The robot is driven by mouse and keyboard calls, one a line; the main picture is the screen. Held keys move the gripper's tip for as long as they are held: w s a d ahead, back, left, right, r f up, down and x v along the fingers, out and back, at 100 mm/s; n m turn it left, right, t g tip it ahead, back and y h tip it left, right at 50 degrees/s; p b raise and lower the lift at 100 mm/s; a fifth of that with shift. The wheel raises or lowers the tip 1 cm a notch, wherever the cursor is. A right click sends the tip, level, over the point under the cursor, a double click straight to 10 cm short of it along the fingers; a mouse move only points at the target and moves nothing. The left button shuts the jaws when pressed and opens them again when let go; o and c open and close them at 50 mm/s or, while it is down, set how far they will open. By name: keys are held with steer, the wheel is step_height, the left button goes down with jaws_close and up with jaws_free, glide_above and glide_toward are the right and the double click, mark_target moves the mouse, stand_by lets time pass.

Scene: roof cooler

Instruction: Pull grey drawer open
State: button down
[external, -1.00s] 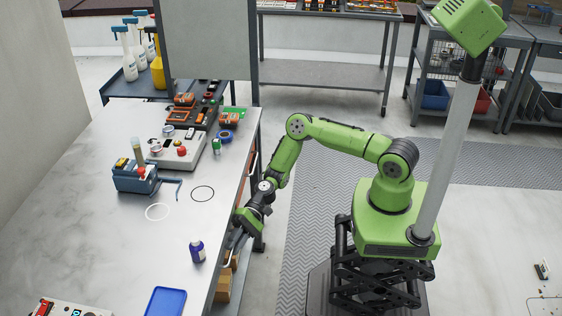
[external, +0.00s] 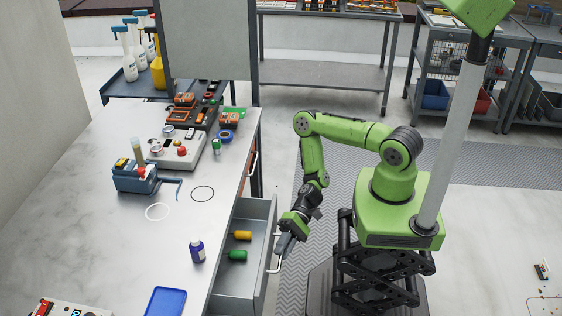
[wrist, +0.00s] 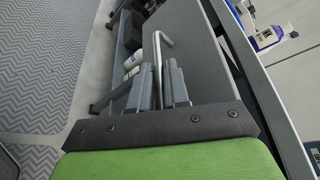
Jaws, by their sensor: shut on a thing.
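The grey drawer (external: 236,284) stands well out from the right side of the bench in the external view. My gripper (external: 281,246) is at the bar handle on the drawer front. In the wrist view, the fingers of my gripper (wrist: 161,88) are closed around the metal handle (wrist: 158,52). The drawer's grey front (wrist: 195,50) lies just beyond them. Part of the handle is hidden by the fingers.
The bench top (external: 110,240) carries a purple-blue bottle (external: 197,251), a blue tray (external: 166,302) and a blue device (external: 134,177). Another handle (external: 253,163) is on the bench side farther back.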

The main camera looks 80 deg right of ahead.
steer(key=shift+s+p, duration=0.4)
steer(key=shift+s, duration=2.1)
steer(key=c, duration=1.2)
jaws_free()
steer(key=shift+d, duration=0.15)
steer(key=r, duration=0.2)
steer(key=d+r+p, duration=0.1)
steer(key=r, duration=0.2)
steer(key=s+d+r+p, duration=0.1)
steer(key=r, duration=0.1)
steer(key=shift+d+r, duration=0.25)
steer(key=shift+r, duration=0.05)
